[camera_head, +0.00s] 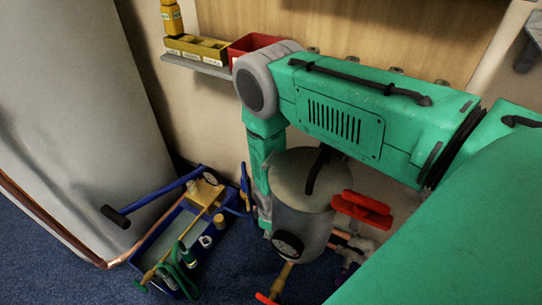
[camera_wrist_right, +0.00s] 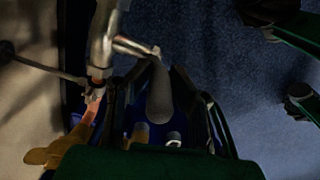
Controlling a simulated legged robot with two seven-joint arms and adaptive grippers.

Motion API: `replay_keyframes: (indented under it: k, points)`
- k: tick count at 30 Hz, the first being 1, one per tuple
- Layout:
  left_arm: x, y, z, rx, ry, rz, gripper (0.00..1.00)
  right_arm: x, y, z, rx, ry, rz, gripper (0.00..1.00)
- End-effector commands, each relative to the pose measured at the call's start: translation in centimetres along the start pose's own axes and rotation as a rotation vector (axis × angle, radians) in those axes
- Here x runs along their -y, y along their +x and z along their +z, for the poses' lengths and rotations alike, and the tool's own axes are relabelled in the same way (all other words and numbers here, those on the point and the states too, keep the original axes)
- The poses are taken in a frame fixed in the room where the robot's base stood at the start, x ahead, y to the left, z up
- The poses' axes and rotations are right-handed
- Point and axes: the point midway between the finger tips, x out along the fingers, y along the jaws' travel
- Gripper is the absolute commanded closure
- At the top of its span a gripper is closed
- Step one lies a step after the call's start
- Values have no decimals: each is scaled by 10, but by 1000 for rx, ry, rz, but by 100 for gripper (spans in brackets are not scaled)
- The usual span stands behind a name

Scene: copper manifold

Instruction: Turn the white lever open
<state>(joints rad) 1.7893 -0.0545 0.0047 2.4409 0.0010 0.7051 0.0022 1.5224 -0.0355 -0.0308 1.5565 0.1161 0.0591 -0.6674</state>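In the right wrist view, a pale grey, round-ended lever (camera_wrist_right: 160,92) hangs from a metal pipe fitting (camera_wrist_right: 128,46). It looks like the white lever in dim light. My right gripper (camera_wrist_right: 160,98) is open, with dark fingers on either side of the lever and visible gaps between. I cannot tell how deep the lever sits between them. In the head view, my green right arm reaches in from the right and bends down behind a grey cylinder; its gripper and the lever cannot be made out there. My left gripper is in neither view.
A grey cylinder (camera_head: 300,205) with a dark gauge stands by my forearm, beside a red handle (camera_head: 362,209) and copper pipes. A blue toolbox (camera_head: 150,252) with several tools lies on the blue carpet. A wall shelf (camera_head: 199,66) holds yellow and red bins.

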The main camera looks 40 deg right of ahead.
Motion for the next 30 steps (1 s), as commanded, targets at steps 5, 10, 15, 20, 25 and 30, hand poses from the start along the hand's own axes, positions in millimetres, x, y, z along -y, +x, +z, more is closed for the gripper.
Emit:
replay_keyframes:
  k: [5,10,15,20,25,30]
  points:
    - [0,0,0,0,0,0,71,0,0,-1,8,-2,-2,100]
    - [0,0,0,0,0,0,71,-1,2,-7,89,-10,-17,100]
    - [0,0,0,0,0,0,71,-2,3,-12,211,-13,-42,100]
    - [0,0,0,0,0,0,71,-3,6,-17,321,-16,-65,100]
    - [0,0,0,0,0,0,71,-4,8,-21,422,-20,-86,100]
    - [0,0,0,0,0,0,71,-4,8,-23,474,-20,-95,100]
